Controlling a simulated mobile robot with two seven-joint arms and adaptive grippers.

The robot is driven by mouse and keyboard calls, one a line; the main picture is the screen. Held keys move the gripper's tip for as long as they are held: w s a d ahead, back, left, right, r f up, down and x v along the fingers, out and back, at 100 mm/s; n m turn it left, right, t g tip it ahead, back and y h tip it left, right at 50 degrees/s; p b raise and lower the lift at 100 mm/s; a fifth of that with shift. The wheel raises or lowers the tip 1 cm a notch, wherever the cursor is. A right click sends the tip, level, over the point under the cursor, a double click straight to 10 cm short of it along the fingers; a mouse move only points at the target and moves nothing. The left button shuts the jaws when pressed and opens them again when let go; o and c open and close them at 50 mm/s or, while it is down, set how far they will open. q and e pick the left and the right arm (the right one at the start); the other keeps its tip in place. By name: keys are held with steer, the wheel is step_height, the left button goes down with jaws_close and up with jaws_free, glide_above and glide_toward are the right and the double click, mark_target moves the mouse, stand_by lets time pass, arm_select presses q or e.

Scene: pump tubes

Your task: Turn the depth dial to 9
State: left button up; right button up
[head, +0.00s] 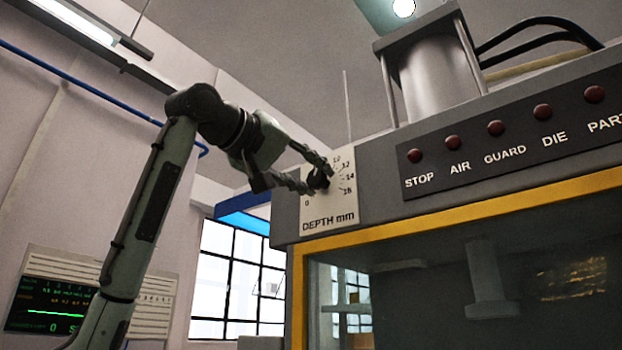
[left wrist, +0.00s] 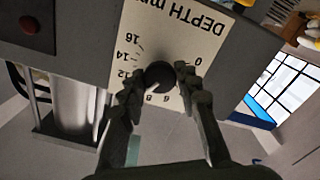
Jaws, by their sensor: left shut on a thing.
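The depth dial (head: 319,178) is a small black knob on a pale scale plate (head: 343,210) lettered "DEPTH mm", at the machine's front left corner. The scale runs from 0 to 16. My left gripper (head: 316,180) reaches it from the left and is shut on the knob. In the left wrist view, the plate is upside down and the dark knob (left wrist: 159,76) sits between the two fingertips (left wrist: 158,82). The fingers hide some of the scale, and I cannot read where the knob points. My right gripper is not in view.
A dark panel (head: 520,133) with several red buttons, lettered STOP, AIR, GUARD and DIE, is right of the plate. Below it is a yellow-framed window (head: 470,212). A metal cylinder (head: 435,80) stands on top. A green-lit screen (head: 45,308) is at lower left.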

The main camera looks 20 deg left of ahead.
arm_select(q)
steer(key=shift+n+b, duration=0.3)
steer(key=shift+n, duration=0.9)
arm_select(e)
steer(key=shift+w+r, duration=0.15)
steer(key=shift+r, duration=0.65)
arm_select(q)
steer(key=o, duration=1.2)
steer(key=shift+c, duration=0.2)
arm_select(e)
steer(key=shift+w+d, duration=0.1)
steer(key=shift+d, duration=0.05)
arm_select(q)
steer(key=shift+s+a, duration=0.1)
steer(key=shift+s, duration=0.05)
steer(key=v, duration=1.1)
steer(key=shift+s, duration=0.4)
